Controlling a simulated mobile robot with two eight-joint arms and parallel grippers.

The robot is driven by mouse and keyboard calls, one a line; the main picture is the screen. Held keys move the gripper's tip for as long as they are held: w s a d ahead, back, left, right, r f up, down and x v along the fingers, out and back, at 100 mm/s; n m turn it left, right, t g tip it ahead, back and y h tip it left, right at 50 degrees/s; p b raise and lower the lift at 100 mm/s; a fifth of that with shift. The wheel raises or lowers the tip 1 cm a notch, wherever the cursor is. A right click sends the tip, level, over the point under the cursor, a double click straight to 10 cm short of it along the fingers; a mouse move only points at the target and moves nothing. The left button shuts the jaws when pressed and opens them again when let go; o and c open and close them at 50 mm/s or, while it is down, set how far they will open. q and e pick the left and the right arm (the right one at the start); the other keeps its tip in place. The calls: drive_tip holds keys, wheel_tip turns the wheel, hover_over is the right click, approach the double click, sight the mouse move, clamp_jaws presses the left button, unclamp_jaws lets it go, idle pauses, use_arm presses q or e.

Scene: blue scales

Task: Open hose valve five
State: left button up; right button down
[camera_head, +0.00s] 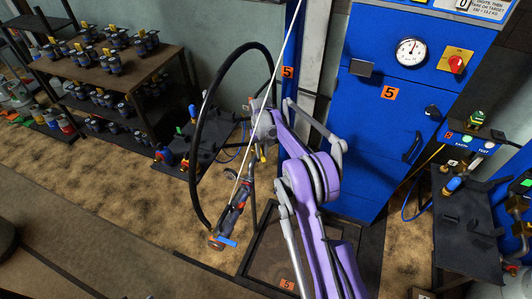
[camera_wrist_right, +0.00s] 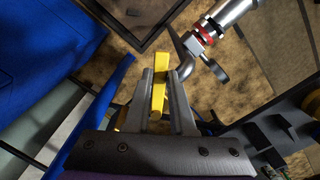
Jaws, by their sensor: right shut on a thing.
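My right gripper (camera_head: 262,138), on the purple arm, is at the upper end of the hanging hose assembly, beside the blue post marked 5. In the right wrist view its two grey fingers (camera_wrist_right: 166,100) are shut on a yellow handle (camera_wrist_right: 160,85), which sticks out beyond them. Next to the fingers is a bent metal pipe with a red ring (camera_wrist_right: 208,37). A small part of the yellow handle (camera_head: 263,153) shows below the gripper in the head view. The black hose (camera_head: 197,150) loops down to a nozzle with a blue lever (camera_head: 228,241). My left gripper is out of view.
The blue scale cabinet (camera_head: 355,165) with a gauge (camera_head: 411,51) stands behind my arm. A dark-framed platform (camera_head: 262,262) marked 5 lies below. Shelves of valves (camera_head: 110,70) stand at the left, and a dark stand (camera_head: 465,225) at the right. Open floor is at the lower left.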

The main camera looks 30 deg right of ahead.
drive_tip(key=shift+w+a+m+b, duration=0.3)
drive_tip(key=shift+a+m, duration=0.35)
drive_tip(key=shift+m, duration=0.65)
drive_tip(key=shift+w+a+m+b, duration=0.1)
drive_tip(key=shift+w+a+m, duration=0.45)
drive_tip(key=shift+m, duration=0.75)
drive_tip(key=shift+w+a+m+b, duration=0.2)
drive_tip(key=shift+a+m, duration=0.5)
drive_tip(key=shift+m, duration=0.6)
drive_tip(key=shift+w, duration=0.1)
drive_tip(key=c, duration=0.8)
unclamp_jaws()
drive_tip(key=shift+o, duration=0.2)
wheel_tip(320, 180, up, 11)
drive_tip(key=shift+p, duration=0.35)
drive_tip(key=shift+f, duration=0.1)
